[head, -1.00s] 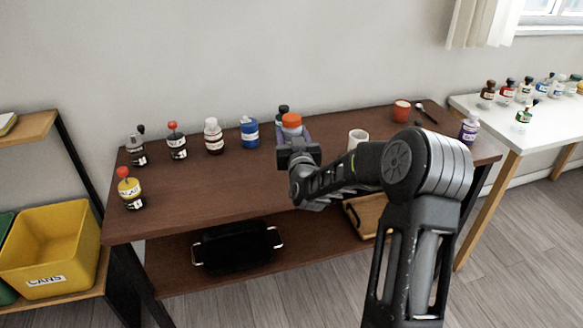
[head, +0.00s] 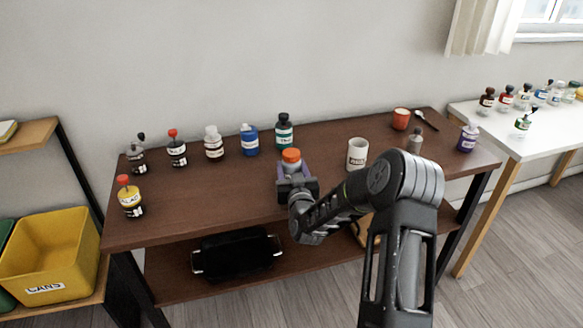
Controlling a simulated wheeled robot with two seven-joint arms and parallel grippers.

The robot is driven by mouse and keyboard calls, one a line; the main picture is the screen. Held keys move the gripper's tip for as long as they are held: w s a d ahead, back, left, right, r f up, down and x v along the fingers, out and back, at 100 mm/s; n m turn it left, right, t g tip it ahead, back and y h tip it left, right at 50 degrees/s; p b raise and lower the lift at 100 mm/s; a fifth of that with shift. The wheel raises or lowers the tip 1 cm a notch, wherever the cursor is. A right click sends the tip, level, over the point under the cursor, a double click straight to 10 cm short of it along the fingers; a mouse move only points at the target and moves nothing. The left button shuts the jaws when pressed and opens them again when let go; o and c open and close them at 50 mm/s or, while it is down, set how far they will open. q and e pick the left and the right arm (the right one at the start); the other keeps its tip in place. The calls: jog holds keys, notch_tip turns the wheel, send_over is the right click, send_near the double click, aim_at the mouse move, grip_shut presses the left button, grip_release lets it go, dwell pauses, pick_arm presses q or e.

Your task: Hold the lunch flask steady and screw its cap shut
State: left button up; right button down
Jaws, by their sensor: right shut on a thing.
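The lunch flask shows as a small grey top with an orange cap (head: 291,156) at the middle of the brown table. My right gripper (head: 294,172) is shut on the lunch flask, with its fingers on either side of it, below the cap. The gripper and wrist hide most of the flask's body. I cannot tell whether its base touches the table, or how tightly the cap sits. The flask looks about upright. My left gripper is not in view.
On the brown table (head: 215,190), a green-labelled bottle (head: 284,131) and a blue bottle (head: 250,139) stand behind the flask. A white mug (head: 357,153) is to its right. Several other bottles line the back left.

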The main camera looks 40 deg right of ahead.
jog(key=shift+f, duration=0.1)
jog(key=c, duration=0.6)
grip_release()
jog(key=shift+r, duration=0.2)
jog(key=shift+s+a+f, duration=0.1)
jog(key=shift+s+a, duration=0.05)
jog(key=shift+s, duration=0.05)
jog(key=b+v, duration=0.1)
jog(key=v, duration=1)
jog(key=shift+s+a+b, duration=0.1)
jog(key=shift+s+b, duration=0.2)
jog(key=shift+b, duration=0.05)
